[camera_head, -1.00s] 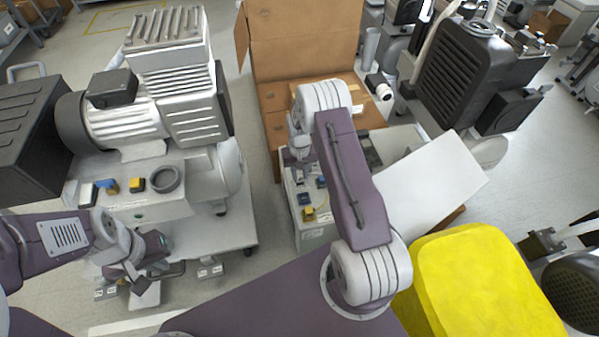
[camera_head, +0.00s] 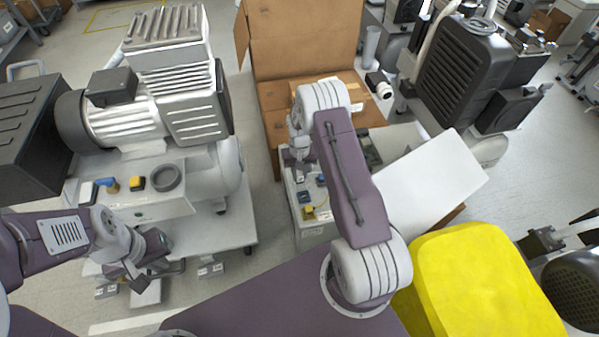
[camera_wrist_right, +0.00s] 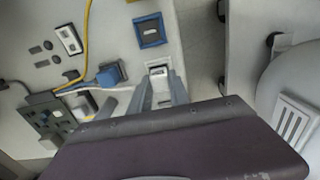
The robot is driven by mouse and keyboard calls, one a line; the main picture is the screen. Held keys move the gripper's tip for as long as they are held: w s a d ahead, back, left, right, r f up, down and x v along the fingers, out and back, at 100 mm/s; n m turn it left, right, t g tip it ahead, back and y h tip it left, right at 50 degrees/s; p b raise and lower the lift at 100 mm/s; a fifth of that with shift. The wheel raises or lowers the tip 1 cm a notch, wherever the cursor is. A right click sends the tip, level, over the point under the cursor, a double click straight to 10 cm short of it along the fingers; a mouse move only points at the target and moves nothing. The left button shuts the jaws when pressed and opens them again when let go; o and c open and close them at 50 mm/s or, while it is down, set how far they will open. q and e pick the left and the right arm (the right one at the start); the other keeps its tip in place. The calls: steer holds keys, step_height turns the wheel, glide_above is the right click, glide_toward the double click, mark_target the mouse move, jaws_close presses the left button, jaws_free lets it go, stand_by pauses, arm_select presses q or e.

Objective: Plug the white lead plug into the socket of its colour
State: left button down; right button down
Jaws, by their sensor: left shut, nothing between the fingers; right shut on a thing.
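My right gripper (camera_wrist_right: 163,92) is shut on the white lead plug (camera_wrist_right: 160,84), a small pale block between the fingertips in the right wrist view. The plug is close over a light grey panel (camera_wrist_right: 190,50); I cannot tell whether it touches anything there. A blue-framed socket (camera_wrist_right: 150,30) is just above it in that picture. A white rectangular fitting (camera_wrist_right: 68,39) is further left on the same unit. In the head view my right gripper (camera_head: 298,166) is over the grey unit (camera_head: 316,234), partly hidden by my arm. My left gripper (camera_head: 138,284) is shut and empty, at lower left.
A compressor (camera_head: 150,115) stands at left, an open cardboard box (camera_head: 305,45) behind, a white board (camera_head: 430,185) and yellow cover (camera_head: 480,285) at right.

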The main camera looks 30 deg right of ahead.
steer(key=shift+f, duration=0.45)
stand_by(0.3)
steer(key=c, duration=0.8)
jaws_free()
step_height(320, 180, up, 7)
steer(key=p, duration=0.6)
steer(key=shift+r, duration=0.2)
steer(key=shift+f, duration=0.15)
